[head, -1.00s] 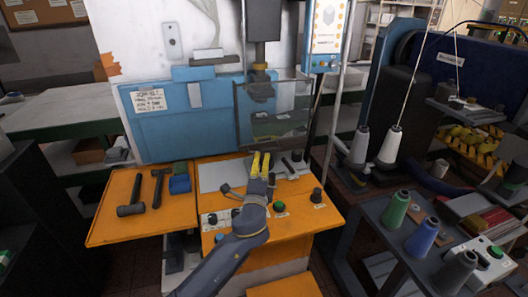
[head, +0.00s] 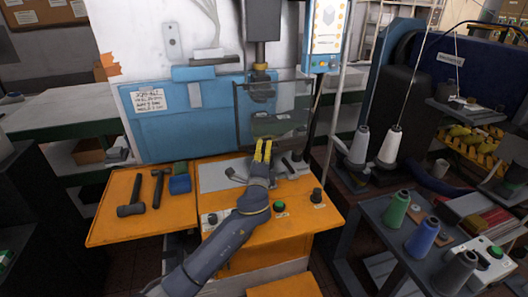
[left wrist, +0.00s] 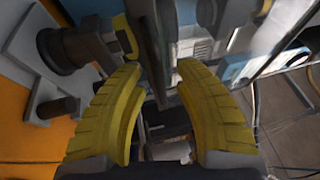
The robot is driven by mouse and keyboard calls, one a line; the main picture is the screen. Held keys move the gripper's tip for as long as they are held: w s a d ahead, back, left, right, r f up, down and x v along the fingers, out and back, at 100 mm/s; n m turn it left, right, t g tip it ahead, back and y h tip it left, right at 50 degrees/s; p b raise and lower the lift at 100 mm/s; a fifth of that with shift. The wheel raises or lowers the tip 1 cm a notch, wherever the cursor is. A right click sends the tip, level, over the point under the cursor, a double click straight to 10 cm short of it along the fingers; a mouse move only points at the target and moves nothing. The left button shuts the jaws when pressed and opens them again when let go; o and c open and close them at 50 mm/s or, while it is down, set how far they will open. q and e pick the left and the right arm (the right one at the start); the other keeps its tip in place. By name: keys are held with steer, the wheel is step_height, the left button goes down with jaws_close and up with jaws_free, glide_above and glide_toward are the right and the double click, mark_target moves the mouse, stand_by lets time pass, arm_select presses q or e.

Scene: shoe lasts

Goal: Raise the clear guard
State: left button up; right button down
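The clear guard (head: 297,102) is a see-through dark-tinted panel hanging upright in front of the press head, above the orange bench. My left gripper (head: 264,142) has yellow fingers pointing up at the guard's lower edge. In the left wrist view the yellow fingers (left wrist: 157,65) are apart, with a dark upright edge showing just beyond the gap between the tips. I cannot tell whether that edge is the guard or whether a finger touches it. My right gripper is not in view.
The orange bench (head: 105,225) holds hammers (head: 131,196) at left and a green button (head: 279,206) in front. A grey fixture (head: 291,163) stands right of my fingers. A control panel (head: 326,35) hangs at upper right. Thread cones (head: 421,235) stand on the right table.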

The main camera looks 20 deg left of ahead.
arm_select(q)
jaws_close()
